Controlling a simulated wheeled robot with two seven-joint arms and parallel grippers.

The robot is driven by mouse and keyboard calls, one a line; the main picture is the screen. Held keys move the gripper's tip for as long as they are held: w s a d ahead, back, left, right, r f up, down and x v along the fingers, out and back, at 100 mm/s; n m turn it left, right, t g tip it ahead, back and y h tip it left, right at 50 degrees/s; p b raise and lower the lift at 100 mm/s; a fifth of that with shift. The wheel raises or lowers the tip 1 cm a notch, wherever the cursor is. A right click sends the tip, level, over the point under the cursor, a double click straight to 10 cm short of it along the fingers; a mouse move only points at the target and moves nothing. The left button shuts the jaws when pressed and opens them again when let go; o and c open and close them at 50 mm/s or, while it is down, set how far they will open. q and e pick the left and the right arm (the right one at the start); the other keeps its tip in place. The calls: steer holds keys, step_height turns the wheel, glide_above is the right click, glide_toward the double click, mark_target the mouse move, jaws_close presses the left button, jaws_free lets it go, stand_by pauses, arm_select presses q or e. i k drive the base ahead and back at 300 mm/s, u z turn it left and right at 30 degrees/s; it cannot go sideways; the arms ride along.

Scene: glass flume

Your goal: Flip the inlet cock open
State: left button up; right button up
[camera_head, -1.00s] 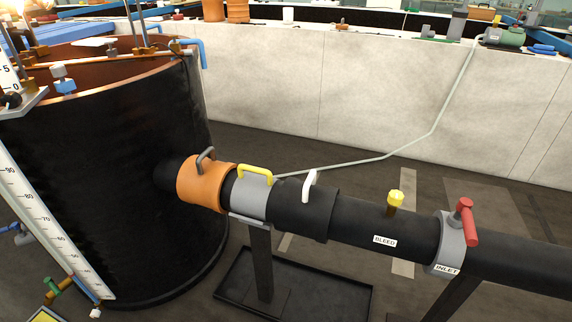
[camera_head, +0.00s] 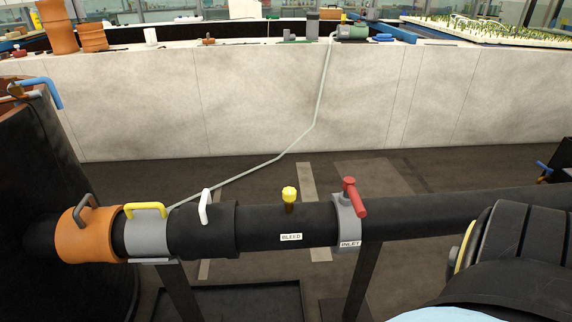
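The inlet cock is a red handle (camera_head: 356,198) on a grey collar (camera_head: 347,222) around the black pipe, right of the middle in the head view. A white INLET label (camera_head: 350,244) is on the collar below it. The red handle stands up from the collar, with its grip tilted down to the right. Neither gripper shows in this view. A black rounded part of my own body fills the lower right and hides part of the pipe's right side.
The black pipe (camera_head: 262,227) carries a yellow bleed knob (camera_head: 289,194), a white handle (camera_head: 205,206), a yellow handle (camera_head: 145,209) and an orange collar (camera_head: 85,237). A black tank (camera_head: 45,170) stands at left. A pale wall (camera_head: 250,95) runs behind, with open floor before it.

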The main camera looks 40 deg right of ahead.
mark_target(352, 192)
steer(key=z, duration=0.7)
steer(key=k, duration=0.95)
steer(key=z, duration=1.15)
steer(key=i, duration=0.6)
steer(key=z, duration=0.05)
